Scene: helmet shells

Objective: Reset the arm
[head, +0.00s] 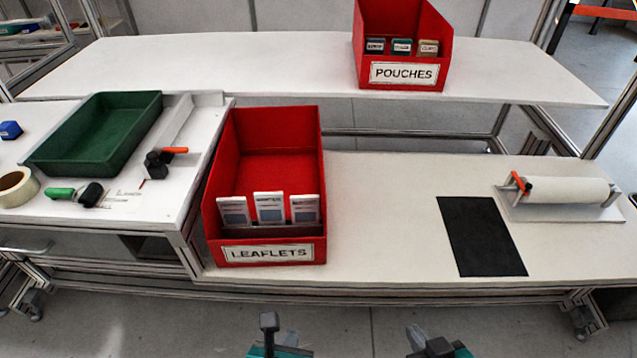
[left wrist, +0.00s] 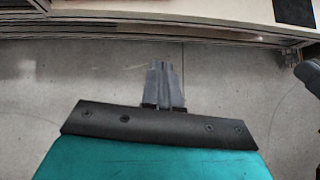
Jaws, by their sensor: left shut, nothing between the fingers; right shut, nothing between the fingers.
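My left gripper (head: 269,322) shows at the bottom edge of the head view, in front of the bench and over the floor. In the left wrist view its two grey fingers (left wrist: 162,82) are together with nothing between them. My right gripper (head: 428,340) is at the bottom edge of the head view, to the right of the left one. It is shut and empty, also in front of the bench. Most of both arms is out of the head view.
A red LEAFLETS bin (head: 310,190) with several leaflets stands on the bench (head: 385,230). A black mat (head: 482,236) and a roll on a holder (head: 558,190) are to its right. A green tray (head: 95,160) is left. A red POUCHES bin (head: 440,50) stands on the shelf (head: 240,65).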

